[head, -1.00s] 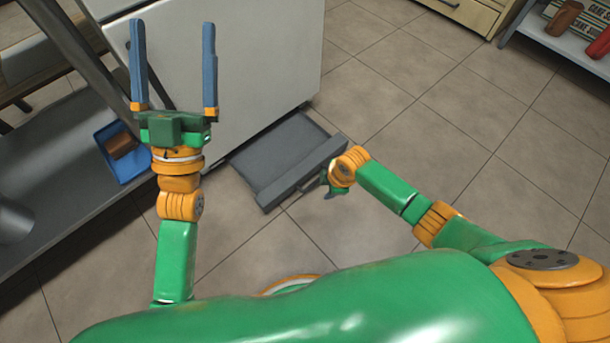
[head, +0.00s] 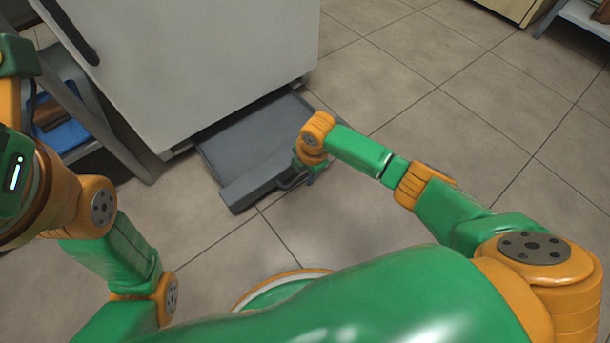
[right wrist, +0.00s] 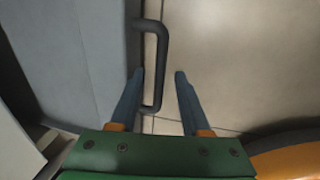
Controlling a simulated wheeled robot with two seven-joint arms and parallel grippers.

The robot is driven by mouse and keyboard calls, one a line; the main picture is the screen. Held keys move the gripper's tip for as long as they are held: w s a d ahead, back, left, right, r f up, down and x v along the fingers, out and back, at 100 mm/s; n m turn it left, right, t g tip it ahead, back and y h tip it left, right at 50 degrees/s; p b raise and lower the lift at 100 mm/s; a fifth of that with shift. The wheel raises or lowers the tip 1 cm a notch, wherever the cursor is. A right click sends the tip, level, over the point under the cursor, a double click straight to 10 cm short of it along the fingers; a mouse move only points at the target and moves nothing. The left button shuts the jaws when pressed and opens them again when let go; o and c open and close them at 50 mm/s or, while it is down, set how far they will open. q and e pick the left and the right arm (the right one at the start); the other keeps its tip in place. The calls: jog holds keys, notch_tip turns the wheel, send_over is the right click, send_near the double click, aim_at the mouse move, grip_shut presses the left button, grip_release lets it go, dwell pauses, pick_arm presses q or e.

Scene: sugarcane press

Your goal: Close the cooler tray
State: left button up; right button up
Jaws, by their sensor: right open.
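The cooler tray (head: 245,140) is a flat dark grey drawer pulled out at floor level from under the white cooler (head: 210,60). My right gripper (head: 298,174) is at the right part of the tray's front, partly hidden by its own wrist. In the right wrist view the tray (right wrist: 75,60) fills the left side, and its dark bar handle (right wrist: 163,55) stands off the front. My right gripper (right wrist: 158,76) is open there, with the lower part of the handle appearing between its fingers. Contact cannot be told. My left arm is at the left edge; its fingers are out of view.
A grey shelf (head: 110,140) with a blue bin (head: 65,135) stands left of the cooler. Tiled floor (head: 430,110) is open to the right and in front of the tray. A cabinet (head: 505,8) stands at the far top right.

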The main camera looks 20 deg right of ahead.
grip_shut()
dwell(1.4)
